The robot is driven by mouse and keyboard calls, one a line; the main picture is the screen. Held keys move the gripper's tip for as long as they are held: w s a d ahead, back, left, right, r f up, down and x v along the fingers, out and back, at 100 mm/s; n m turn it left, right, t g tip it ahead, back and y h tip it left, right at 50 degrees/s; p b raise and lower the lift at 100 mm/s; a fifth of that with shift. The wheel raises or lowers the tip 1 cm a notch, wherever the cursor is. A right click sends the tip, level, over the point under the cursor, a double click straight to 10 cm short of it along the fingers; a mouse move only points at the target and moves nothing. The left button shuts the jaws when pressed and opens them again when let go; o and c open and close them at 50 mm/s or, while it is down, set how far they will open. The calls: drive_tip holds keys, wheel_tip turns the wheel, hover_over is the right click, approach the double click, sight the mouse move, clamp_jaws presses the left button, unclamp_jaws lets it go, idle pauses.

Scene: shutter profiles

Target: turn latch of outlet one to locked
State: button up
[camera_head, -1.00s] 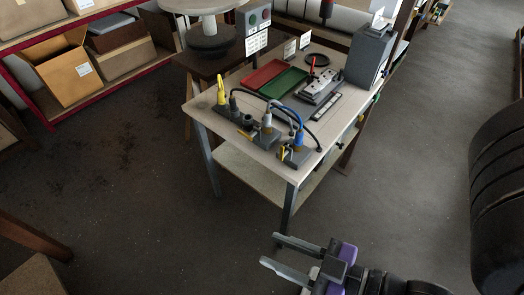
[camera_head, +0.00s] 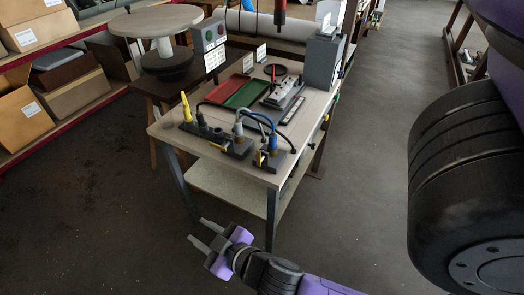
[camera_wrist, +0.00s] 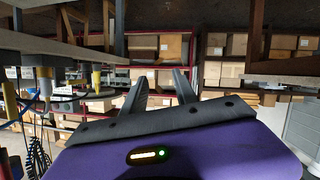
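Dark outlet blocks (camera_head: 217,140) stand along the near edge of the table, holding a yellow plug (camera_head: 186,106), a grey plug (camera_head: 238,128) and a blue plug (camera_head: 273,143). Small yellow latches show at the front, one on the separate right block (camera_head: 259,158). I cannot read any numbers, so I cannot tell which outlet is one or how its latch is turned. My gripper (camera_head: 197,231) is open and empty, below and in front of the table's near side, apart from the outlets. Its two spread fingers also show in the wrist view (camera_wrist: 160,76).
The table (camera_head: 170,133) also holds a red tray (camera_head: 222,90), a green tray (camera_head: 246,95), a power strip (camera_head: 284,93) and a grey box (camera_head: 321,63). Cables loop behind the outlets. A large black wheel-like body (camera_head: 465,190) fills the right. Floor left of the table is clear.

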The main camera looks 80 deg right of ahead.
sight(259, 152)
drive_tip(key=w+d+m+g+h+b, duration=0.2)
drive_tip(key=d+m+g+h, duration=0.6)
drive_tip(key=d, duration=0.9)
drive_tip(key=s+d+r+m+g+h, duration=0.1)
drive_tip(key=s+r+m+g, duration=0.1)
drive_tip(key=m+g, duration=0.1)
drive_tip(key=s+d+r+m+g+h, duration=0.1)
drive_tip(key=s+r+m+g, duration=0.1)
drive_tip(key=s+m+g, duration=0.1)
drive_tip(key=s+d+r+m+g+h, duration=0.1)
drive_tip(key=s+r+m+g+h, duration=0.1)
drive_tip(key=s+m, duration=0.1)
drive_tip(key=shift+s+d+m+g, duration=0.15)
drive_tip(key=shift+m+g, duration=0.25)
drive_tip(key=shift+m, duration=0.5)
drive_tip(key=shift+s+r, duration=0.1)
drive_tip(key=shift+s, duration=0.15)
drive_tip(key=p+x, duration=0.1)
drive_tip(key=x, duration=0.6)
drive_tip(key=shift+s+d, duration=0.1)
drive_tip(key=shift+d, duration=0.2)
drive_tip(key=shift+c, duration=0.2)
clamp_jaws()
